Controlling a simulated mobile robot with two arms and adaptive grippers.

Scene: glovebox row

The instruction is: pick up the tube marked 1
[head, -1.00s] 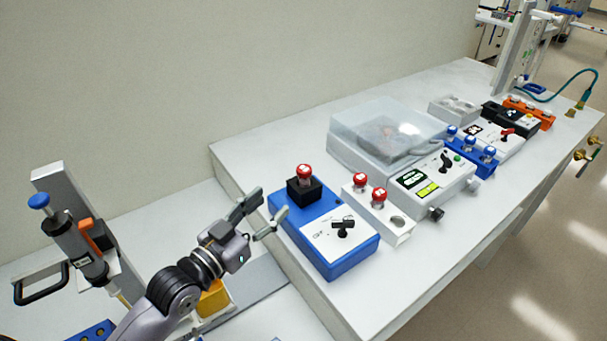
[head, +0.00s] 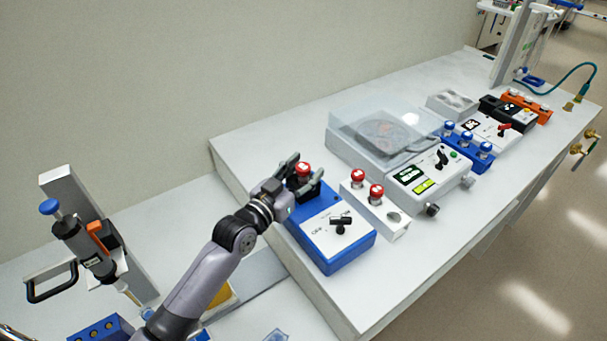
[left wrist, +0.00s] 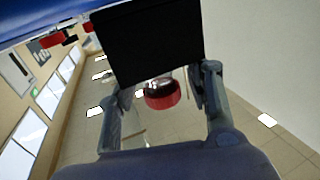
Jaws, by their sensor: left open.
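A red-capped tube (head: 303,169) stands upright in the black block on the blue mixer (head: 345,250); a pale mark on its cap is too small to read. My left gripper (head: 305,165) is open, with its fingers on either side of this tube's cap. In the left wrist view the red cap (left wrist: 162,95) lies between the two spread fingers, beside the black block (left wrist: 150,45); contact cannot be told. Two more red-capped tubes (head: 357,178) (head: 376,192) stand in a white rack (head: 398,232); their marks are unreadable.
A clear-lidded grey device (head: 350,150) and a box with green displays (head: 425,185) stand to the right. Blue-capped tubes sit in a blue rack (head: 485,165) farther back. A pipette (head: 75,240) hangs on a stand at left. The bench's near-right strip is clear.

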